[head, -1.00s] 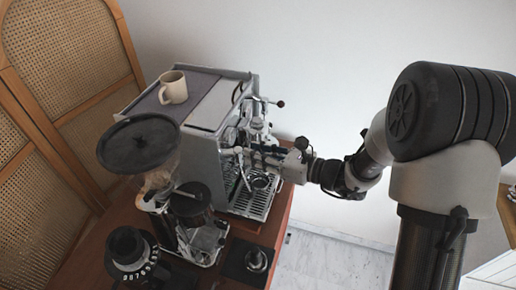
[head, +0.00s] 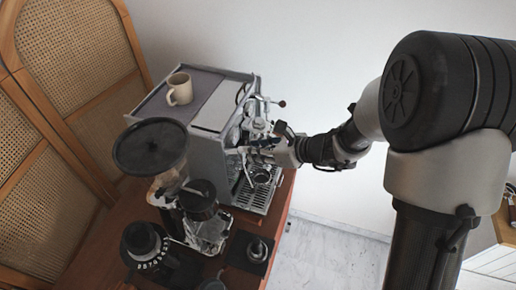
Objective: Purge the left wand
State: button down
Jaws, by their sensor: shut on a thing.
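The silver espresso machine (head: 221,134) stands on the cart, its front facing right toward my arm. My gripper (head: 254,148) is at the upper front of the machine, on the side nearer the camera, above the drip tray (head: 252,199). Its fingers are shut on a small part there, which they mostly hide; it looks like the left wand's valve handle. The left wand itself cannot be made out clearly behind the gripper. A lever with a black ball end (head: 282,103) sticks out farther back on the machine's front.
A coffee grinder with a dark round lid (head: 150,147) stands in front of the machine at left. A cream mug (head: 180,90) sits on top of the machine. A black dial (head: 145,246) and a tamper (head: 257,250) are at the near edge. Floor right of the cart is clear.

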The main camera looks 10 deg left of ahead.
jog(key=c, duration=1.4)
grip_release()
jog(key=shift+d+r, duration=0.1)
jog(key=v, duration=1.2)
